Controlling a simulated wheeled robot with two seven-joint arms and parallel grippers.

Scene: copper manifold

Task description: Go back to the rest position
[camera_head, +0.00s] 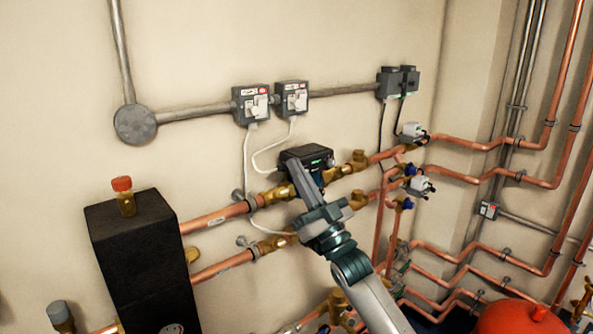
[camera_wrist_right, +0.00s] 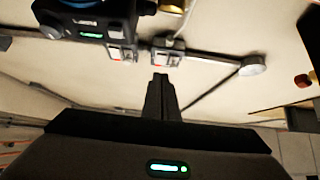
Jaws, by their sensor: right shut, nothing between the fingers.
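My right gripper (camera_head: 296,165) reaches in from the lower right in the head view. Its narrow fingers are together and point up and left, in front of the dark pump head (camera_head: 310,155) on the upper copper pipe; I cannot tell whether they touch it. In the right wrist view the gripper (camera_wrist_right: 160,78) is shut and empty. Its fingers point toward the wall with the grey switch boxes (camera_wrist_right: 165,52), and the dark pump head (camera_wrist_right: 90,20) is at the upper left. My left gripper is not in view.
Copper pipes (camera_head: 220,217) with brass valves run along the wall behind and below my right arm. Two switch boxes (camera_head: 252,104) with white cables hang above. A black box (camera_head: 145,260) stands at left, a red tank (camera_head: 520,316) at lower right.

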